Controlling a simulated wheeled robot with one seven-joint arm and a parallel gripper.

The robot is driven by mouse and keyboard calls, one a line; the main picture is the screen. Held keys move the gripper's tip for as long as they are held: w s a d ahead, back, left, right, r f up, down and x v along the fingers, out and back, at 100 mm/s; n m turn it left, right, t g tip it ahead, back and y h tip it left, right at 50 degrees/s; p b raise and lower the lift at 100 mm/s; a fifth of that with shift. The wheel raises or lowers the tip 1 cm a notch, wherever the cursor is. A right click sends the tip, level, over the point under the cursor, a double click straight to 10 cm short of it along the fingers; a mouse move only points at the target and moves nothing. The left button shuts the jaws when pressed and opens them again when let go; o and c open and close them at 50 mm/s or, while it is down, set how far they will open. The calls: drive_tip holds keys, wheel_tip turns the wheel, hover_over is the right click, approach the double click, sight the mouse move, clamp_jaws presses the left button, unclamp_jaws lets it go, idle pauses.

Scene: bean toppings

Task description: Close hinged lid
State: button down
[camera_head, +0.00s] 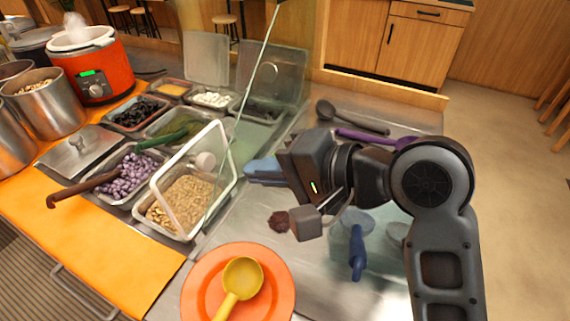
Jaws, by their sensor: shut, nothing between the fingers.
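A clear hinged lid (204,151) with a white rim stands tilted up over a metal container (168,232) of tan, nut-like topping (187,204). My gripper (253,171) is to the right of this lid, with its pale blue fingers pointing left towards it. A gap shows in the picture between the fingertips and the lid rim; the depth between them is hard to tell. The fingers are together and hold nothing. Two other clear lids stand open at the back, one at left (206,57) and one at right (272,70).
A thin slanted glass edge (247,103) rises between the containers and my arm. An orange plate (282,288) with a yellow scoop (242,277) lies in front. Spoons, including a blue one (357,252), lie on the right. Purple-bean (125,176) and other bins adjoin on the left.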

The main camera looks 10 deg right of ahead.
sight(209, 163)
drive_tip(key=x, duration=0.5)
drive_tip(key=r+x, duration=0.1)
drive_tip(key=x, duration=0.1)
drive_tip(key=shift+w+a+f+p, duration=0.1)
drive_tip(key=shift+w+a+p, duration=0.15)
drive_tip(key=shift+a+p, duration=0.1)
drive_tip(key=shift+w, duration=0.15)
